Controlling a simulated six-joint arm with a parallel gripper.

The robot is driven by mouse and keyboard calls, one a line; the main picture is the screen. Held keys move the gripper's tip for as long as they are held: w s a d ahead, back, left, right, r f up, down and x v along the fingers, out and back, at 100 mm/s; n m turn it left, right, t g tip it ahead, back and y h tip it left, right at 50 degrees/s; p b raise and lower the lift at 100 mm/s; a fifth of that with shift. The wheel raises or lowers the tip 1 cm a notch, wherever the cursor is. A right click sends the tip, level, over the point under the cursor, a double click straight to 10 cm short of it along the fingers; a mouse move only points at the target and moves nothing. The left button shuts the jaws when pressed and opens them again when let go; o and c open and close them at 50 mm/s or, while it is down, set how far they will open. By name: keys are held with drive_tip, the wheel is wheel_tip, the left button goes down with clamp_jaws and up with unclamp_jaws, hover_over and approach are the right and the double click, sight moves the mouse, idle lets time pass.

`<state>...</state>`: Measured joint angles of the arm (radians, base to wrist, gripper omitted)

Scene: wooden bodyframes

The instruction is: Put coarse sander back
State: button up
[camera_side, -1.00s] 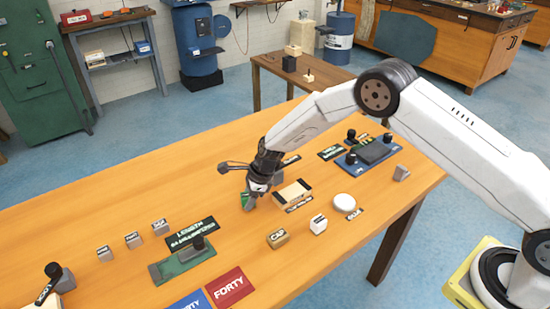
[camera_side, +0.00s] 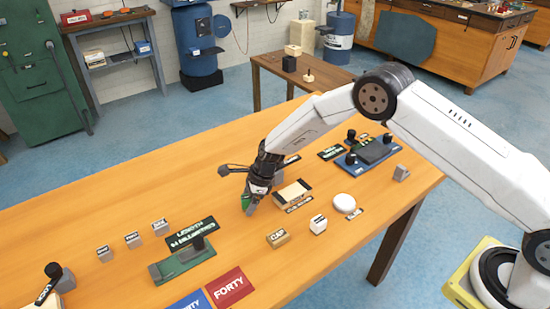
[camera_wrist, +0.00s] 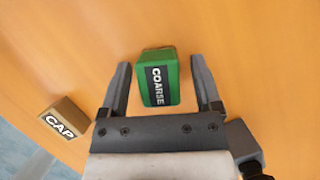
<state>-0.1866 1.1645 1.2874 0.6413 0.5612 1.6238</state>
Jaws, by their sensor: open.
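The coarse sander is a green block (camera_wrist: 158,77) with a black label reading COARSE. In the wrist view it lies on the wooden table (camera_wrist: 60,50) between the two fingers of my gripper (camera_wrist: 164,80), with a gap on each side. My gripper is open, with its fingers reaching down along the block's sides. In the side view my gripper (camera_side: 252,192) is low over the middle of the table, and the green block (camera_side: 247,203) shows only in part beside the fingers.
A tan block marked CAP (camera_side: 278,238) and a pale block (camera_side: 318,224) stand toward the front. A wooden block (camera_side: 293,192) lies close right of my gripper, with a white round piece (camera_side: 344,203) beyond. A green length fixture (camera_side: 184,258) is at left; bare table lies between.

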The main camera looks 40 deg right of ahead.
drive_tip(key=shift+r, duration=0.1)
drive_tip(key=v, duration=1.2)
idle(0.5)
drive_tip(key=shift+d, duration=0.1)
drive_tip(key=s+d+r+n+h, duration=0.1)
drive_tip(key=s+d+r+n, duration=0.1)
drive_tip(key=s+d+n, duration=0.2)
drive_tip(key=s+d+r+n+h, duration=0.1)
drive_tip(key=s+d+n, duration=0.3)
drive_tip(key=s+n, duration=0.7)
drive_tip(key=s+d+r+n+h, duration=0.2)
drive_tip(key=s+d+r+n, duration=0.2)
drive_tip(key=s+n, duration=0.3)
drive_tip(key=s, duration=0.4)
drive_tip(key=shift+n+t, duration=0.3)
drive_tip(key=shift+t, duration=0.1)
